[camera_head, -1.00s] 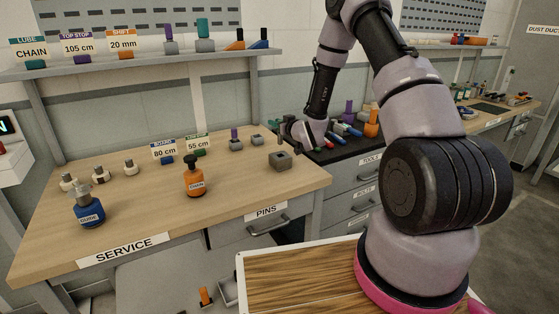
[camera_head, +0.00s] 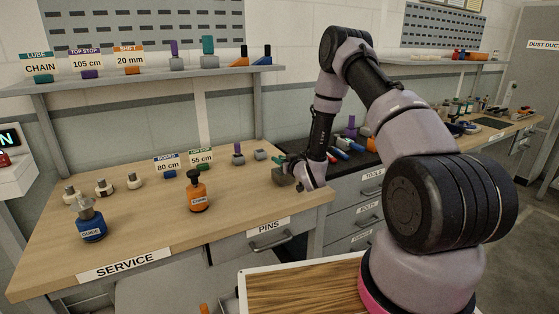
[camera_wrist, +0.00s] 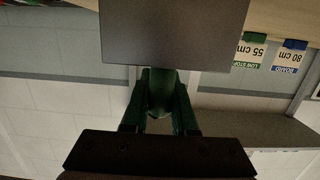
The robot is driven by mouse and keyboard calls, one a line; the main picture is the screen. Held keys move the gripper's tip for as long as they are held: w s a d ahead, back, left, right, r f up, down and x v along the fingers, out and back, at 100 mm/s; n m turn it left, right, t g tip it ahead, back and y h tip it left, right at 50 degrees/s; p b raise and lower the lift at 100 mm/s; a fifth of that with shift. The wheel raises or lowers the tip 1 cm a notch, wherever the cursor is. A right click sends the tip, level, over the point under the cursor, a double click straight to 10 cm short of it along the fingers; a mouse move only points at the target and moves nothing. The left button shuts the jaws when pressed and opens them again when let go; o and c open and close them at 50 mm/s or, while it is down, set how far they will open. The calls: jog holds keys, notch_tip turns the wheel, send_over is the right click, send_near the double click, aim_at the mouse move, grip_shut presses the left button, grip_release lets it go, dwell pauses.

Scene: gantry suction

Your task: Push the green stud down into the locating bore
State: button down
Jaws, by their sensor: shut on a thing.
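My gripper (camera_head: 284,167) is at the right end of the service bench, just over a small grey block (camera_head: 282,179). The block fills the top of the wrist view (camera_wrist: 180,35), where no bore can be seen. The dark green stud (camera_wrist: 160,90) sits between my gripper's fingers (camera_wrist: 160,112), which are shut on it. The stud's far end meets the edge of the block in the wrist view. How deep it sits in the bore is hidden. In the head view the stud is barely visible beside my fingers.
The wooden bench (camera_head: 150,215) carries a blue bottle (camera_head: 90,225), an orange bottle (camera_head: 198,192) and several small fittings. Grey blocks with a purple stud (camera_head: 238,156) stand left of my gripper. A dark-topped tool cabinet (camera_head: 352,160) adjoins on the right.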

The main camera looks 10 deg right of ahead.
jog(key=c, duration=0.7)
grip_release()
